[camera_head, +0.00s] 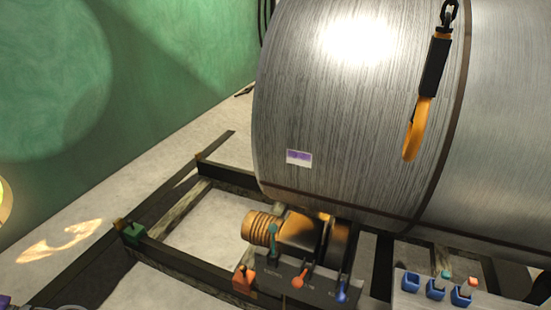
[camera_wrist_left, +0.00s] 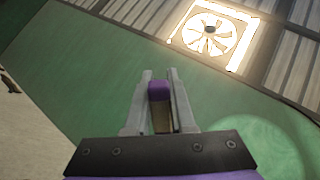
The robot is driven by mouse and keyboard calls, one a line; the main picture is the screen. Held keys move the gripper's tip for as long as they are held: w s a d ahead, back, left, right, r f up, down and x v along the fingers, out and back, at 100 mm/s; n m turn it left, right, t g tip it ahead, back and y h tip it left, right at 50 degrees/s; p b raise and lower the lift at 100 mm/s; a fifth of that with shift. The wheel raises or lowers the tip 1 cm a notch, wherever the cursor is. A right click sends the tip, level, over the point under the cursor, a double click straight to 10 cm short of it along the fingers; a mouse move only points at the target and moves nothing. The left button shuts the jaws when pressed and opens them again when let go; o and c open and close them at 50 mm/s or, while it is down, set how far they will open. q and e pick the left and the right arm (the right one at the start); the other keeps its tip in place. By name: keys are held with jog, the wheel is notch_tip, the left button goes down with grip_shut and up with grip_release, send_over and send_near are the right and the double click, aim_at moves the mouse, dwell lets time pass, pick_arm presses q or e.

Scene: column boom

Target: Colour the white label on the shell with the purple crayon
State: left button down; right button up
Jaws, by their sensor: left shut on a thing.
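The large grey metal shell (camera_head: 350,120) lies across the upper right of the head view. Its small label (camera_head: 299,158) sits low on the left part of the shell. Much of the label shows purple, with white along its lower part and edges. In the left wrist view my left gripper (camera_wrist_left: 160,76) is shut on the purple crayon (camera_wrist_left: 159,92), whose purple end shows between the fingers. The gripper is away from the shell, with the wall and roof behind it. My right gripper is in neither view.
A grey tray at lower right has several blue cups (camera_head: 411,283), two with crayons. A lever panel (camera_head: 310,283) and a copper-coloured motor (camera_head: 295,235) stand below the shell. An orange-black hook (camera_head: 425,90) hangs before it. Dark frame rails (camera_head: 175,255) cross the floor.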

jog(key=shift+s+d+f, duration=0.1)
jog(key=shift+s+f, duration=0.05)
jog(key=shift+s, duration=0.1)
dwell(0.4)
